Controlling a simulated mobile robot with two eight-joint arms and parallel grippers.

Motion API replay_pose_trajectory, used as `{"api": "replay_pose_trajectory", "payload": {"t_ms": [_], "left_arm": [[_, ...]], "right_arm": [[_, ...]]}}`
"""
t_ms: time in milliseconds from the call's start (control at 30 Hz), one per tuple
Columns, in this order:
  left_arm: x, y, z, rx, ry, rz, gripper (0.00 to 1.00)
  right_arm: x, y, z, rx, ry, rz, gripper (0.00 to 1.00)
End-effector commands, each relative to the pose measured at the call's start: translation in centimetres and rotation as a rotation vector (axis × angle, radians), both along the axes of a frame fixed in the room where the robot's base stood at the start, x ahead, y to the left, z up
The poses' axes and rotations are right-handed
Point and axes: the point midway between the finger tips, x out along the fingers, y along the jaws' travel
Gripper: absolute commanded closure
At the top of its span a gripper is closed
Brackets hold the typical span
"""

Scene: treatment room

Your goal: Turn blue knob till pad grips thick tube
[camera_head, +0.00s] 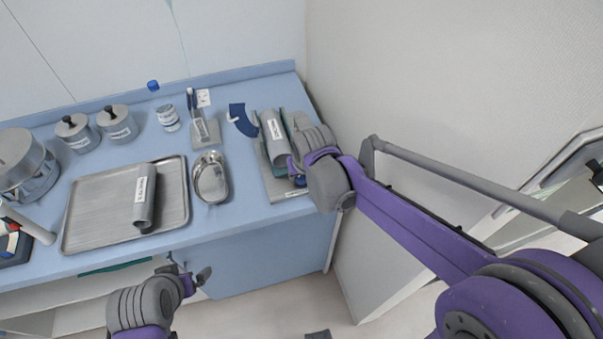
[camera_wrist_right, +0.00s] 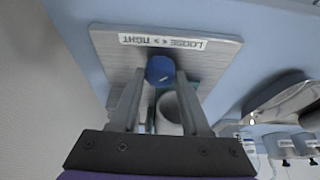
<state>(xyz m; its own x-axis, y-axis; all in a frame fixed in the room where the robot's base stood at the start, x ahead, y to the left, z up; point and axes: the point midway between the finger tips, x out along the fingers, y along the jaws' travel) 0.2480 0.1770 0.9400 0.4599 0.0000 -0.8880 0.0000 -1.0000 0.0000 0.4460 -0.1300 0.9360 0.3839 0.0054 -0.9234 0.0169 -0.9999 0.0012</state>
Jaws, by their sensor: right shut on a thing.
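The blue knob (camera_wrist_right: 160,71) sits on a grey metal plate (camera_wrist_right: 222,50) labelled LOOSE and TIGHT in the right wrist view. My right gripper (camera_wrist_right: 161,78) has one finger on each side of the knob and is shut on it. The round end of the thick tube (camera_wrist_right: 168,108) shows between the fingers. In the head view the thick grey tube (camera_head: 273,138) lies on the plate, with a label on it. The right gripper and wrist cover part of the fixture there, so the pad's contact with the tube cannot be told. My left gripper (camera_head: 190,270) is open and empty before the counter front.
A metal tray (camera_head: 95,215) holds a labelled grey cylinder (camera_head: 144,196). A kidney dish (camera_head: 210,178), a blue curved piece (camera_head: 242,120) and several lidded pots stand on the blue counter. A wall is close on the right.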

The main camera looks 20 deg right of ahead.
Motion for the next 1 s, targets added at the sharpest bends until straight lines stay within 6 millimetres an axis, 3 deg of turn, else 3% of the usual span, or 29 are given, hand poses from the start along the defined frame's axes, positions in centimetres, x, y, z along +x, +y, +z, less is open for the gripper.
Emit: {"api": "replay_pose_trajectory", "payload": {"t_ms": [600, 1000], "left_arm": [[-0.29, 0.0, -0.87, 0.0, 0.006, 0.0, 0.0], [-0.35, 0.0, -1.05, 0.0, 0.007, 0.0, 0.0]], "right_arm": [[0.12, 0.45, -0.03, 0.0, 0.001, -0.581, 1.0], [0.21, 0.52, -0.03, 0.001, 0.002, -0.867, 1.0]]}}
